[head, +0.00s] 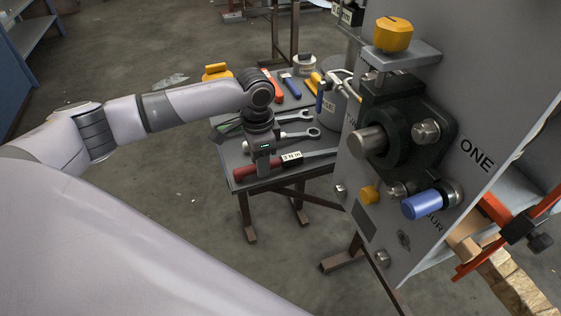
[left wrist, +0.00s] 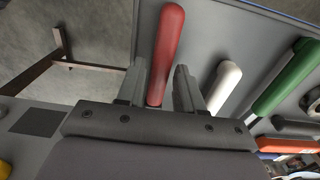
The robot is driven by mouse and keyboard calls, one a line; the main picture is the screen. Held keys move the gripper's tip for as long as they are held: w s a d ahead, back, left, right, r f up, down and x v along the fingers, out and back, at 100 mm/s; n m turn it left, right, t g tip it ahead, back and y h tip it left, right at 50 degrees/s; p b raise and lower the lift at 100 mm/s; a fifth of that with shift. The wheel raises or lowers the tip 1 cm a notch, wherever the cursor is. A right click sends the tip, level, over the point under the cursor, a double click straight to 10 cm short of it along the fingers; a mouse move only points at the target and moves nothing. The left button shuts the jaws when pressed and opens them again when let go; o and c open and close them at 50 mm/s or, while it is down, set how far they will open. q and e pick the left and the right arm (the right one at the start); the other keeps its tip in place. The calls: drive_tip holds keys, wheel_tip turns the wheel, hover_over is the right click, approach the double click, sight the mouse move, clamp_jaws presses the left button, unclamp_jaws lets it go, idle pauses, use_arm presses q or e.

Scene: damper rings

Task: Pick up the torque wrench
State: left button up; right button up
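The torque wrench (head: 321,154), a long tool with a red handle and a white label, lies along the near edge of the grey table. In the left wrist view its red handle (left wrist: 168,45) runs between the two finger lines. My left gripper (head: 262,170) is low over the handle in the head view, pointing down. In the left wrist view its fingers (left wrist: 160,82) are apart, with a gap beside the handle. I cannot tell how deep the handle sits between them. My right gripper is not in view.
Spanners (head: 300,136) and a green-handled tool (left wrist: 288,76) lie close by on the table (head: 228,152). A white handle (left wrist: 222,86) is beside the red one. A grey can (head: 338,102) stands behind. The upright grey panel (head: 470,110) with a shaft rises on the right.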

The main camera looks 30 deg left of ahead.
use_arm(q)
drive_tip(key=shift+f, duration=0.6)
clamp_jaws()
drive_tip(key=shift+w+r, duration=0.1)
